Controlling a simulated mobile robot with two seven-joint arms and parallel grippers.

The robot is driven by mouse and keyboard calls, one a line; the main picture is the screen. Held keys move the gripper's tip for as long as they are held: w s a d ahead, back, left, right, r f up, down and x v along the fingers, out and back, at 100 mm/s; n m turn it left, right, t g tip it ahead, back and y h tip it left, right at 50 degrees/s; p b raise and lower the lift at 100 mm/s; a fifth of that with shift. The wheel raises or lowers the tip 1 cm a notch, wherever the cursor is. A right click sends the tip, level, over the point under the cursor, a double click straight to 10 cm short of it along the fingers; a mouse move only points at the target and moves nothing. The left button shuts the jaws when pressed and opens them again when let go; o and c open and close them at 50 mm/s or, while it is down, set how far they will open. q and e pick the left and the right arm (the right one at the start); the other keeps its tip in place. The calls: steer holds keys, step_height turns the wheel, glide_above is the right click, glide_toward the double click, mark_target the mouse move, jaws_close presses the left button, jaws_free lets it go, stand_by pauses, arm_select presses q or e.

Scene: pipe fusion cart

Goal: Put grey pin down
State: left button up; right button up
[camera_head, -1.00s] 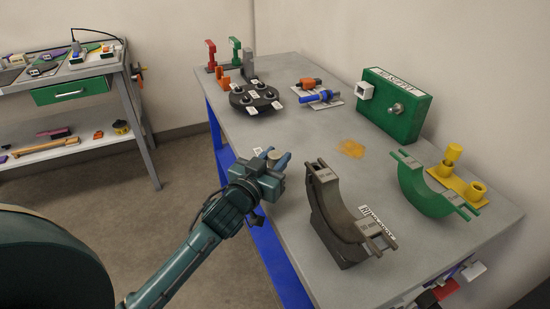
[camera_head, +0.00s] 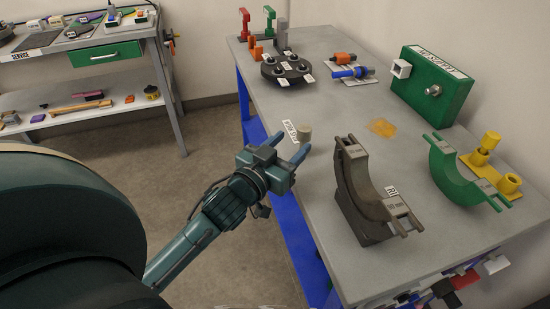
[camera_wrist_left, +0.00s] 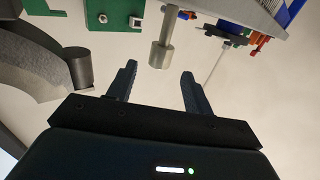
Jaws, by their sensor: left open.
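The grey pin (camera_head: 304,133) stands on the worktable close to its left edge, beside a small white label (camera_head: 290,131). My left gripper (camera_head: 287,147) is open and empty just in front of the pin, with its fingers apart and pointing toward it. In the left wrist view the pin (camera_wrist_left: 160,55) shows as a grey cylinder with a thinner shaft. There it lies beyond the gap between the open fingertips (camera_wrist_left: 158,73), not gripped. My right gripper is not in view.
A dark grey curved saddle (camera_head: 362,205) stands right of my gripper, with a green one (camera_head: 455,178) beyond. A black round fixture (camera_head: 287,70), blue and orange tools (camera_head: 347,72) and a green box (camera_head: 432,85) stand farther back. The table's middle is mostly clear.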

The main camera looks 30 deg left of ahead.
arm_select(q)
steer(key=shift+s+a, duration=0.15)
steer(key=shift+s, duration=1.25)
steer(key=shift+s+a, duration=0.1)
steer(key=shift+s, duration=1.25)
